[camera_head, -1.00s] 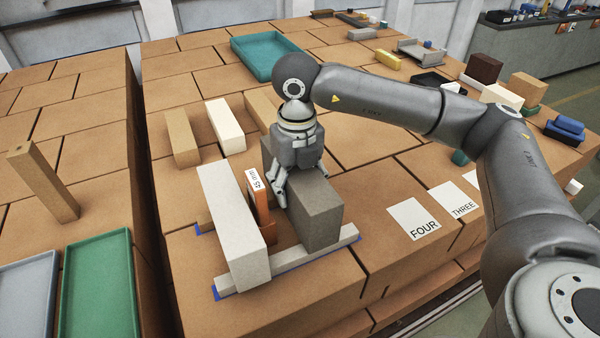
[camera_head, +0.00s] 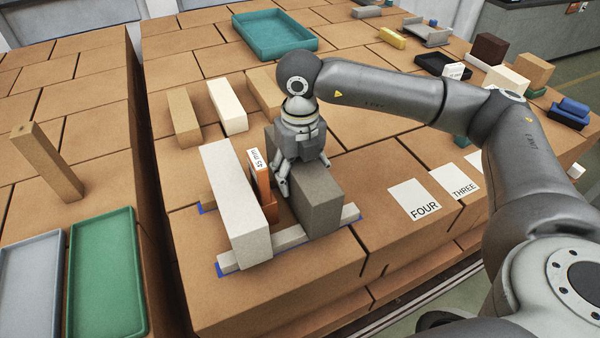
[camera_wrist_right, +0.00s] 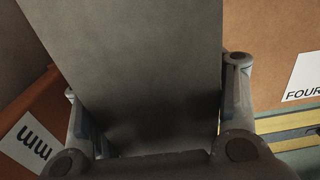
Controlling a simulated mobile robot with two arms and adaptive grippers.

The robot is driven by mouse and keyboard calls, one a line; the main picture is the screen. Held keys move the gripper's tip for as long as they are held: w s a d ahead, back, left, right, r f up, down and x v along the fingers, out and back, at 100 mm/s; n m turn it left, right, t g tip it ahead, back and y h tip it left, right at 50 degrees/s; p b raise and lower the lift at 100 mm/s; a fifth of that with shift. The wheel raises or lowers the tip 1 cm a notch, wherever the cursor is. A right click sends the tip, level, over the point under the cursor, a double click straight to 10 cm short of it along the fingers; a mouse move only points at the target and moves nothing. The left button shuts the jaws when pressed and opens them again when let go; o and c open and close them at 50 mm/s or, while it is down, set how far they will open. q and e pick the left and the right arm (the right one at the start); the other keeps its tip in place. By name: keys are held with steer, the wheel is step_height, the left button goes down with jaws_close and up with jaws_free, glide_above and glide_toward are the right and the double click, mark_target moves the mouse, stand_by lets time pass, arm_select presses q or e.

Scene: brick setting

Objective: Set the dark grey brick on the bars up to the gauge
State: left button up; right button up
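The dark grey brick (camera_head: 319,202) stands long and upright at the right side of two light grey bars (camera_head: 291,238), apparently resting across them. My right gripper (camera_head: 300,180) points down over it with one finger on each side. In the right wrist view, the brick (camera_wrist_right: 150,50) fills the space between the fingers of the gripper (camera_wrist_right: 153,85). The orange gauge (camera_head: 262,186), labelled 45 mm, stands just left of the brick, between it and a long white brick (camera_head: 235,205). A narrow gap seems to show between gauge and dark brick. My left gripper is out of view.
A tan brick (camera_head: 184,117), a cream brick (camera_head: 227,106) and another tan brick (camera_head: 264,88) lie behind. Cards FOUR (camera_head: 414,199) and THREE (camera_head: 455,181) lie right. A teal tray (camera_head: 274,50) is at the back. Blue marks border the bars.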

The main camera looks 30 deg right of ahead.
mark_target(299, 160)
steer(key=o, duration=0.4)
steer(key=shift+s+a+r, duration=0.1)
steer(key=shift+c, duration=0.2)
steer(key=shift+r+p, duration=0.55)
steer(key=shift+p, duration=0.15)
step_height(299, 160, up, 3)
steer(key=shift+f+b, duration=0.1)
steer(key=shift+b, duration=1.15)
step_height(299, 160, up, 8)
steer(key=shift+r+b, duration=0.1)
steer(key=shift+b, duration=0.95)
steer(key=shift+r, duration=0.35)
